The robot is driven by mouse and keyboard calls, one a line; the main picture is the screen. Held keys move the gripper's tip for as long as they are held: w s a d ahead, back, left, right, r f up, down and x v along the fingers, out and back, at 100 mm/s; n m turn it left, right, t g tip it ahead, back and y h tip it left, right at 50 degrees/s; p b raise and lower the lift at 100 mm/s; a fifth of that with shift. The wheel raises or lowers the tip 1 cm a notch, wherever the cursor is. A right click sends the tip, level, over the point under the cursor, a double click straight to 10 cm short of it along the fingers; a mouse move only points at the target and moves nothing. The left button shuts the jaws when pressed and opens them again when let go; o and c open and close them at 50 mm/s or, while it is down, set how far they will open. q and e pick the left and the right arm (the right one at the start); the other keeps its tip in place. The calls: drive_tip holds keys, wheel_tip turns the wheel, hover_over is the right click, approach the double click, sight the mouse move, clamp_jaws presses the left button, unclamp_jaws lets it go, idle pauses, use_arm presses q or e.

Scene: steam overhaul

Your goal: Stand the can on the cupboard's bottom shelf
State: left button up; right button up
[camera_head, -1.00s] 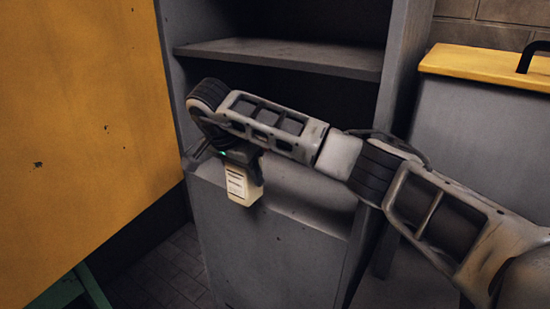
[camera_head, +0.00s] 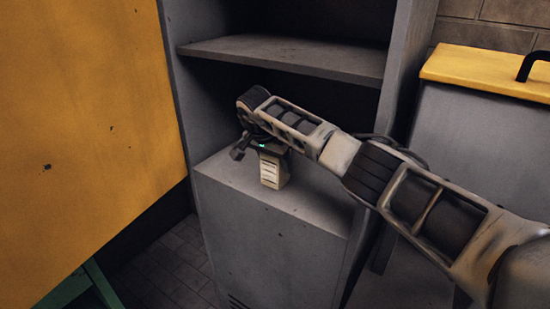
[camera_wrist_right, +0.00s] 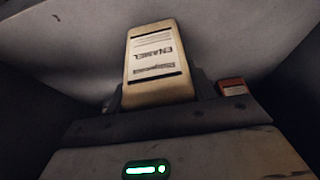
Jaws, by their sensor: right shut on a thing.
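The can (camera_head: 270,171) is a cream, flat-sided tin with a white label. In the right wrist view the can (camera_wrist_right: 154,62) reads "ENAMEL", shown upside down. My right gripper (camera_head: 268,150) is shut on it from above, and its fingers are partly hidden by the wrist. The can looks roughly upright in the head view, over the cupboard's bottom shelf (camera_head: 318,206) near the front left. I cannot tell whether its base touches the shelf. My left gripper is not in view.
The upper shelf (camera_head: 290,56) lies above my right wrist. Cupboard side walls bound the opening. A small orange-red item (camera_wrist_right: 233,87) shows beyond the gripper in the wrist view. A yellow panel (camera_head: 80,130) stands left, and a yellow-lidded grey bin (camera_head: 480,130) right.

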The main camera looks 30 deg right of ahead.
drive_tip(key=o, duration=1.3)
drive_tip(key=shift+a+r, duration=0.1)
drive_tip(key=shift+r, duration=0.3)
drive_tip(key=v, duration=0.2)
drive_tip(key=shift+a+r, duration=0.1)
drive_tip(key=shift+r, duration=0.3)
drive_tip(key=s+a, duration=0.2)
drive_tip(key=a, duration=0.1)
drive_tip(key=s+a+b, duration=0.1)
drive_tip(key=s+a, duration=0.1)
drive_tip(key=a, duration=0.2)
drive_tip(key=s+a+b, duration=0.1)
drive_tip(key=s+a, duration=0.1)
drive_tip(key=a, duration=0.1)
drive_tip(key=shift+s+a+f, duration=0.15)
drive_tip(key=shift+f, duration=0.05)
